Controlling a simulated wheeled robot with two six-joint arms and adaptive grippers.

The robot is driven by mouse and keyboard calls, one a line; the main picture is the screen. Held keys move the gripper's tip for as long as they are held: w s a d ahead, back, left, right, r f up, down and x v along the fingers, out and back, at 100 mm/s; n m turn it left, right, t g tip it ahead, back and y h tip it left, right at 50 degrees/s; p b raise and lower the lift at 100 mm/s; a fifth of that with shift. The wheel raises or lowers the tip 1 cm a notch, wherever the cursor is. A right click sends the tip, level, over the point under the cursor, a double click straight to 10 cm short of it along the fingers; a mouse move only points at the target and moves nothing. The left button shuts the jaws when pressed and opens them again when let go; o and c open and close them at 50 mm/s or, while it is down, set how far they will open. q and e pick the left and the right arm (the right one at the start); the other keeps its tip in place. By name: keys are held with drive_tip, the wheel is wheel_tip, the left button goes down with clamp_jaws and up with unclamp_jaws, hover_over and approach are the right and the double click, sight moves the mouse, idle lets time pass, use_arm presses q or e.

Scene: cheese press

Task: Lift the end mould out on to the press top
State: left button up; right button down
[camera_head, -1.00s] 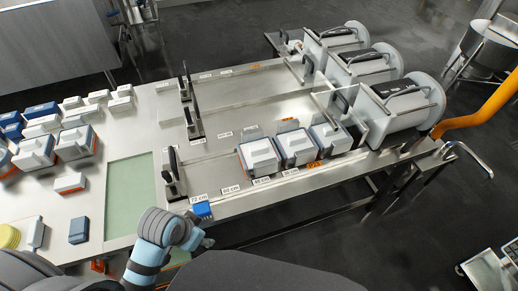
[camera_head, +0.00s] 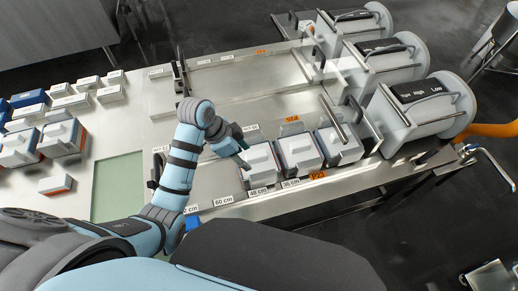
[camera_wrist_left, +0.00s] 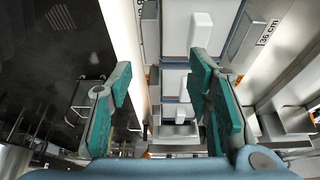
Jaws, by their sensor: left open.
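Three white moulds with raised lids stand in a row in the front channel of the press. The left end mould (camera_head: 262,166) is nearest my left gripper; the middle mould (camera_head: 300,152) and the right mould (camera_head: 339,144) stand beyond it. My left gripper (camera_head: 241,153) is at the left end of the row, close to the end mould. In the left wrist view my left gripper (camera_wrist_left: 160,64) shows two green fingers spread apart with nothing between them held; white moulds (camera_wrist_left: 190,32) run along behind the fingers. Contact cannot be told. My right gripper is not in view.
White press cylinders (camera_head: 425,108) with black handles stand at the right end of the press top (camera_head: 235,80). White blocks and trays (camera_head: 63,138) crowd the left table. A pale green panel (camera_head: 118,187) is clear. The channels behind the moulds look empty.

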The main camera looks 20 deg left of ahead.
use_arm(q)
drive_tip(key=b, duration=0.2)
hover_over(262, 175)
drive_tip(key=s+a, duration=0.2)
drive_tip(key=a, duration=0.1)
wheel_tip(262, 175, down, 7)
drive_tip(key=shift+s+r, duration=0.1)
drive_tip(key=shift+r, duration=0.1)
drive_tip(key=x, duration=0.4)
drive_tip(key=w+b+x, duration=0.1)
drive_tip(key=x, duration=0.1)
drive_tip(key=shift+w+d, duration=0.1)
drive_tip(key=shift+d, duration=0.4)
drive_tip(key=shift+s+r, duration=0.15)
drive_tip(key=shift+s, duration=0.05)
drive_tip(key=c, duration=0.3)
clamp_jaws()
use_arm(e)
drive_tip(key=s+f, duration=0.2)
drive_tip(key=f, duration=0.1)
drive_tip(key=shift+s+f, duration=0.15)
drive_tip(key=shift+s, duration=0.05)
use_arm(q)
drive_tip(key=shift+w+r, duration=0.1)
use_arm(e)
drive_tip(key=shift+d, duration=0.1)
